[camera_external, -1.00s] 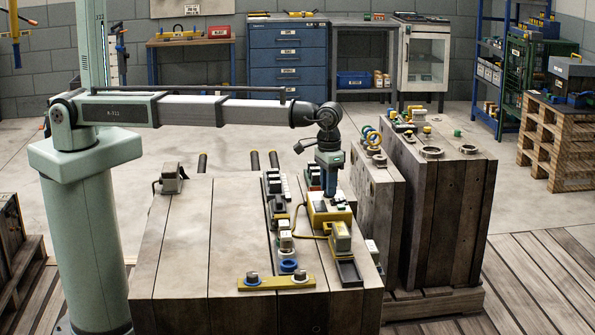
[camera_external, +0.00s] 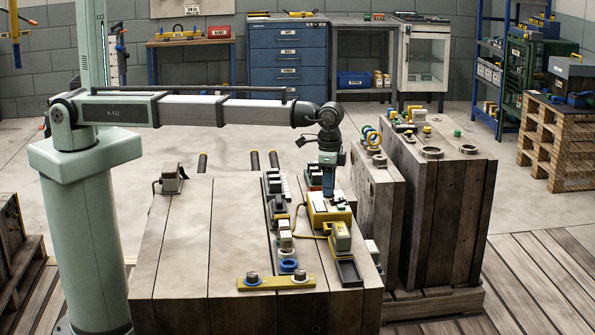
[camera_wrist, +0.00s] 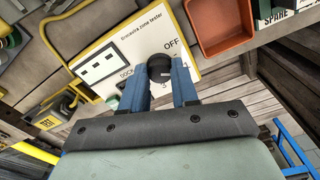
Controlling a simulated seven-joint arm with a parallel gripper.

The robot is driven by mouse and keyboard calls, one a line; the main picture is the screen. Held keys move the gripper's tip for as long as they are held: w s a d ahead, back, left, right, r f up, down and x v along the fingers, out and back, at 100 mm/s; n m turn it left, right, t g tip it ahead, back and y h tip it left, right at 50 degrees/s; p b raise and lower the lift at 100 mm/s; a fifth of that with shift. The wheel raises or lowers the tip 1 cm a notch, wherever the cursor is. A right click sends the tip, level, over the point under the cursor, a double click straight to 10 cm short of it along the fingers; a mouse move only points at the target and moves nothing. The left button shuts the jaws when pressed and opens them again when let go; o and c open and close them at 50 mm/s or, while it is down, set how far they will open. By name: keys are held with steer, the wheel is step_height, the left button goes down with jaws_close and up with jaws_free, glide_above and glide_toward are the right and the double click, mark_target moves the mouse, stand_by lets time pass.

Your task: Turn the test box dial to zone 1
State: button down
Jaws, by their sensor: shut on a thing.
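The yellow test box (camera_external: 322,217) stands on the wooden block top, under my gripper (camera_external: 329,192). The dial is a dark round knob (camera_wrist: 159,66). The two blue fingers of my gripper (camera_wrist: 161,80) are shut on the dial, one on each side. The fingers and knob hide some markings, and I cannot tell which one the dial points to.
An orange-red tray (camera_wrist: 222,30) lies close beside the test box in the wrist view. A yellow cable (camera_wrist: 55,35) runs on the box's other side. A yellow-and-white device (camera_external: 341,236) and a dark tray (camera_external: 348,272) are in front.

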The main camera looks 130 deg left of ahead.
stand_by(0.3)
steer(key=c, duration=0.8)
jaws_free()
steer(key=shift+c, duration=0.2)
step_height(320, 180, up, 14)
steer(key=shift+a, duration=0.15)
